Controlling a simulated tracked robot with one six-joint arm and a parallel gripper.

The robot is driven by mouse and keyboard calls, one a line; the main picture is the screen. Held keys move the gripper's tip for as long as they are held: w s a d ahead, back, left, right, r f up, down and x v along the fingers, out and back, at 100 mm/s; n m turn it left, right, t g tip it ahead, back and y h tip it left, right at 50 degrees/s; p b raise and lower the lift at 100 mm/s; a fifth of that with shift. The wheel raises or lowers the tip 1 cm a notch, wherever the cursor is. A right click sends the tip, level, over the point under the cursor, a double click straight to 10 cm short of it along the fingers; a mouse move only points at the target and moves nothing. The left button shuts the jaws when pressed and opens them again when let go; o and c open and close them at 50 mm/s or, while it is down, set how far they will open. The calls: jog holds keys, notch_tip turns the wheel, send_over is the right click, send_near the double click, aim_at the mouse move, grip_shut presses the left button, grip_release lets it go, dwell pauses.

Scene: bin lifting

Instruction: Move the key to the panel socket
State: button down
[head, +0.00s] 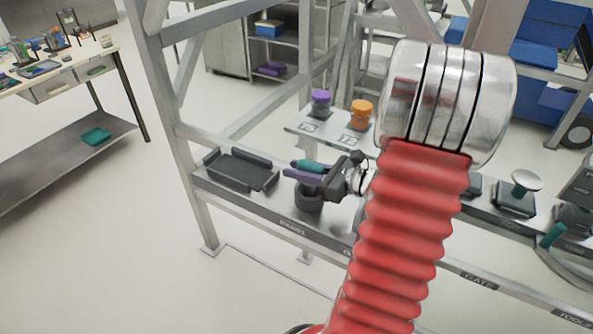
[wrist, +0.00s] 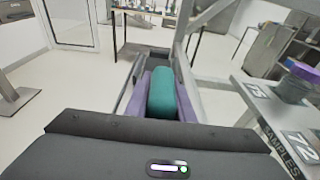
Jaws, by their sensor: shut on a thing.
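My gripper (head: 297,170) has purple fingers and is shut on a teal block, which I take to be the key (head: 311,166). In the wrist view the key (wrist: 163,92) sits between the two purple fingers (wrist: 162,112). My gripper points left along the shelf rail. A dark round block (head: 309,198) stands on the shelf just below the gripper, near the PANEL label (head: 293,227). I cannot tell whether it is the panel socket. The key appears above it and apart from it.
A black tray (head: 240,171) lies on the shelf left of my gripper. A sample shelf holds a purple-lidded jar (head: 320,103) and an orange jar (head: 361,114) behind. Grey frame posts (head: 165,110) stand at left. A dark block with a round knob (head: 517,195) stands right.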

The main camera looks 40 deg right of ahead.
jog(key=shift+f, duration=1)
dwell(0.6)
jog(key=c, duration=1.4)
grip_release()
jog(key=shift+c, duration=0.2)
jog(key=shift+o, duration=0.5)
jog(key=o, duration=0.4)
jog(key=shift+o, duration=0.2)
jog(key=shift+w+r, duration=0.1)
notch_tip(320, 180, up, 9)
jog(key=shift+a, duration=0.15)
dwell(0.4)
